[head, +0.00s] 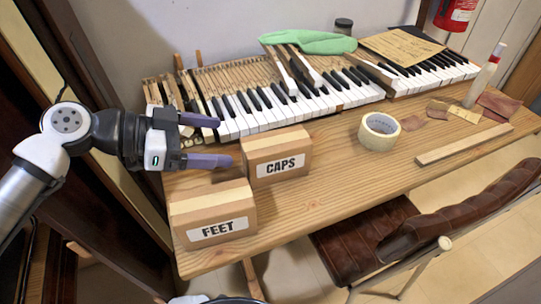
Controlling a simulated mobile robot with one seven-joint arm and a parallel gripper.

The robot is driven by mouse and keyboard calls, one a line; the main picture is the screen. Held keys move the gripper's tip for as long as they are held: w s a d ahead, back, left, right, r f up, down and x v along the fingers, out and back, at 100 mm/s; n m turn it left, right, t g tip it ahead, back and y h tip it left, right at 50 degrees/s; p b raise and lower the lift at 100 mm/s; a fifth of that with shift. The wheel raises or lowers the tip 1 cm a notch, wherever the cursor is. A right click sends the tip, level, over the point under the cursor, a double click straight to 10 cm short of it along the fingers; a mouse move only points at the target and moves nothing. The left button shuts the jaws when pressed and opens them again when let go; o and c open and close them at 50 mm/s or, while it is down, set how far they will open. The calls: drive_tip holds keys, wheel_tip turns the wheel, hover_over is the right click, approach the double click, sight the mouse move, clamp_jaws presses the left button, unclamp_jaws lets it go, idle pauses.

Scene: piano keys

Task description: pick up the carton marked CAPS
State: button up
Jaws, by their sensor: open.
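The carton marked CAPS (277,156) is a small brown cardboard box with a tape strip on top and a white label on its front. It stands on the wooden table (330,187) in front of the piano keys. My gripper (217,141) is open and empty, to the left of the CAPS carton, with its two purple fingers pointing right. The lower fingertip is close to the carton's left side; I cannot tell whether it touches. A similar carton marked FEET (212,214) stands nearer, below my gripper.
Piano keys (290,108) run along the back, with a green cloth (312,41) on them. A tape roll (379,132), a wooden strip (464,144) and a bottle (484,76) lie or stand to the right. A brown chair (365,243) is at the front edge.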

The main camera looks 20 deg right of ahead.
sight(265, 143)
drive_tip(key=x, duration=0.7)
drive_tip(key=shift+d, duration=0.15)
drive_tip(key=shift+p+x, duration=0.45)
drive_tip(key=shift+x, duration=1.8)
drive_tip(key=shift+w+f, duration=0.1)
drive_tip(key=shift+w, duration=0.05)
drive_tip(key=c, duration=1.1)
drive_tip(key=shift+c, duration=0.5)
